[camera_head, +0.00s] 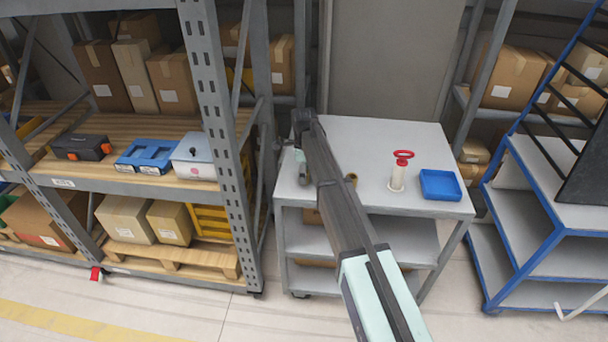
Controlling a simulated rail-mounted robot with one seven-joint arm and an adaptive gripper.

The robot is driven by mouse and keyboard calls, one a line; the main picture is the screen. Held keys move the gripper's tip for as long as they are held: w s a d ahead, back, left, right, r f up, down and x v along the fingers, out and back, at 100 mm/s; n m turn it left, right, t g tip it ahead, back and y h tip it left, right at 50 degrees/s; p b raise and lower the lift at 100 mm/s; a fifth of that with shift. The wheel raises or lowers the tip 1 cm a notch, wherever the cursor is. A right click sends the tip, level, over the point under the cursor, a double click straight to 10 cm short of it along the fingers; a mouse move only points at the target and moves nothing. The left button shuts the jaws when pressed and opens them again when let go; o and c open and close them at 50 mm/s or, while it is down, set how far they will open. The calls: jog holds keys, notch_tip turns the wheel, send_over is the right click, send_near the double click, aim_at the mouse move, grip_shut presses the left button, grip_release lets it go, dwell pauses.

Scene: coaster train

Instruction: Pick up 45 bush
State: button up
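A small brass-coloured ring-like part (351,178) shows on the grey cart top, just right of my arm and partly hidden by it. It may be the 45 bush, but it is too small to be sure. My arm reaches across the cart and bends down at its far end. My gripper (305,180) is low over the left side of the cart top, left of the brass part and apart from it. Its fingers are small and dark, and I cannot tell whether they are open or hold anything.
A white post with a red ring top (398,171) stands on the cart (375,135), beside a blue tray (440,185). Shelving on the left holds a toolbox (82,147), blue bins (146,156) and a grey box (194,157). A blue-framed rack (550,225) stands right.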

jog(key=shift+f, duration=0.65)
jog(key=c, duration=1.3)
jog(key=shift+r, duration=0.2)
